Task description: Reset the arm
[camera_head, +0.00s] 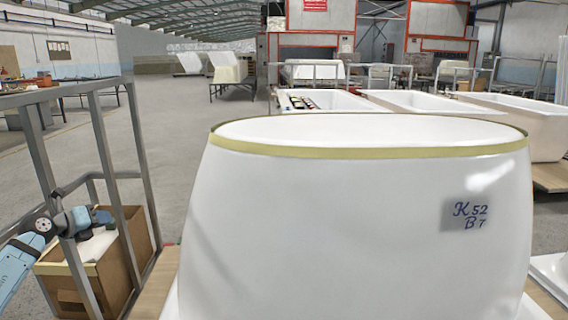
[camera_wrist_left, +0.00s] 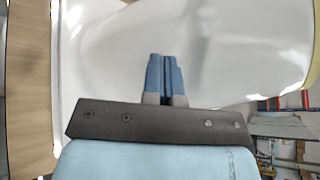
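A large white bathtub shell (camera_head: 350,225) with a yellow band along its top edge fills the middle of the head view. Dark lettering reading "K 52 B 7" is on its right side. My left arm comes in at the lower left of the head view, with the left gripper (camera_head: 103,217) small beside the metal frame, left of the shell. In the left wrist view the gripper's blue fingers (camera_wrist_left: 165,72) are together with nothing visible between them. A white curved surface (camera_wrist_left: 220,50) lies beyond them; contact cannot be told. My right gripper is in neither view.
A grey metal frame (camera_head: 107,165) and an open cardboard box (camera_head: 115,262) stand at the left, close to my left arm. More white tubs (camera_head: 440,102) stand behind at the right. Open grey floor (camera_head: 180,112) lies at the back left.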

